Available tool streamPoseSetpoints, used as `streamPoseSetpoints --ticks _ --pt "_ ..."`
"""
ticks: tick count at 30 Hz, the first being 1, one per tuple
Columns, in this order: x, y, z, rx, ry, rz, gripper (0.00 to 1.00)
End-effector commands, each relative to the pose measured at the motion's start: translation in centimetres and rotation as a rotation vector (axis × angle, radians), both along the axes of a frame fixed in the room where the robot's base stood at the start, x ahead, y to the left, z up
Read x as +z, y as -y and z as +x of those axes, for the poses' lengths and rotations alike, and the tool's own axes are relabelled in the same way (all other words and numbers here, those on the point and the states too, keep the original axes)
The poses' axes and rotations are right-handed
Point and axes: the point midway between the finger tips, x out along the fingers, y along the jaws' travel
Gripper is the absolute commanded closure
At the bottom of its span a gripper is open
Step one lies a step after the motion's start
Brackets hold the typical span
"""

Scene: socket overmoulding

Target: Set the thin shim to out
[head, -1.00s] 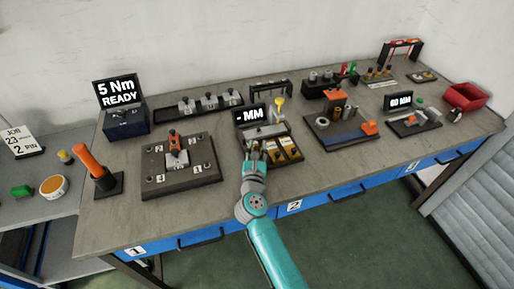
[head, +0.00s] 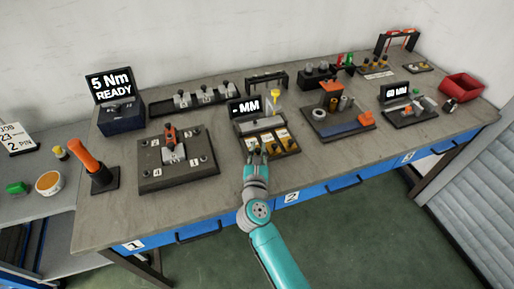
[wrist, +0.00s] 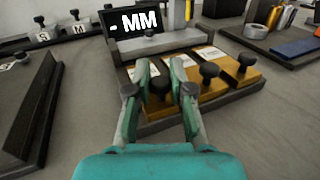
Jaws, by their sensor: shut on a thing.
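Three ochre shim blocks with black knobs sit side by side in a dark holder (head: 272,157) below a display (head: 244,107) reading "- MM". In the wrist view they are the left block (wrist: 183,104), the middle block (wrist: 222,84) and the right block (wrist: 247,72). Their white labels are too small to read, so I cannot tell which is the thin shim. My gripper (wrist: 159,78) is shut on the black knob (wrist: 158,88) of the left block, with a finger on each side. In the head view my gripper (head: 256,157) is at the holder's front left.
A dark fixture plate (head: 150,178) with a clamp lies to the left. A block with a blue strip (head: 345,128) and cylinders stands to the right. A red bin (head: 461,86) is at the far right. Bare bench (head: 215,200) lies in front.

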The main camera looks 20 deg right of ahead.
Motion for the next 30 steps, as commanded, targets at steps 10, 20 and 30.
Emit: streamPoseSetpoints --ticks 10,20,30 --pt "-0.1 0.1 -0.1 -0.002 -0.003 -0.001 0.56" --pt "-0.2 -0.6 -1.6 0.000 -0.003 -0.001 0.56" --pt "-0.2 -3.2 -7.7 0.002 -0.004 -0.003 0.56"
